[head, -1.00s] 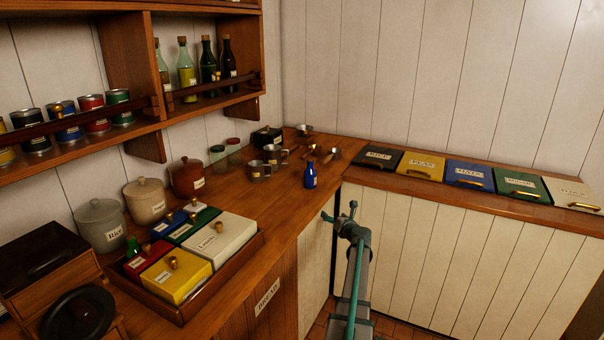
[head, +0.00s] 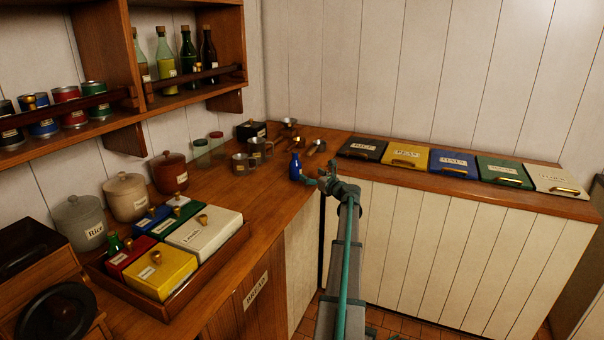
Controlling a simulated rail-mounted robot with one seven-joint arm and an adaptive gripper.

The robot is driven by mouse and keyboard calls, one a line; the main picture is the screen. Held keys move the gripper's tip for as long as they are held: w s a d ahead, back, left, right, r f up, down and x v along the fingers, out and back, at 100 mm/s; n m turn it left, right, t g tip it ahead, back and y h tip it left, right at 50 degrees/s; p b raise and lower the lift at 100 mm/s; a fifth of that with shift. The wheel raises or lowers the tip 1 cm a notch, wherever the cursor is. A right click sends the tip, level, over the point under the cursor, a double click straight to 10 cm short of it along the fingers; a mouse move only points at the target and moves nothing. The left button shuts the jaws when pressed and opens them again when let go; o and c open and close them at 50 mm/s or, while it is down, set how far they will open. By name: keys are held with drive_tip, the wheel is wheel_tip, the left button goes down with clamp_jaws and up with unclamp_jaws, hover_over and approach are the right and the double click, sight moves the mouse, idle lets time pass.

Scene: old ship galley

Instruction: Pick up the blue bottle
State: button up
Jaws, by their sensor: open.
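The blue bottle (head: 295,169) stands upright on the wooden counter, near its inner corner edge. My gripper (head: 318,177) is open and empty, just right of the bottle at the counter edge. Its left fingertip appears close to the bottle's lower right side. I cannot tell whether they touch.
Metal cups (head: 241,164) and scoops (head: 314,147) lie behind the bottle. A black box (head: 251,130) stands further back. A tray (head: 217,262) of coloured lidded boxes and several canisters (head: 125,197) are at left.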

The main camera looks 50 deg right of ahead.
sight(299, 167)
drive_tip(key=shift+w+d+r+n+y, duration=0.1)
drive_tip(key=shift+w+n+y, duration=0.2)
drive_tip(key=shift+w+n, duration=0.15)
drive_tip(key=p+x, duration=0.2)
drive_tip(key=x, duration=0.8)
drive_tip(key=shift+w, duration=0.1)
drive_tip(key=c, duration=1.4)
drive_tip(key=shift+c, duration=0.7)
drive_tip(key=shift+r, duration=0.15)
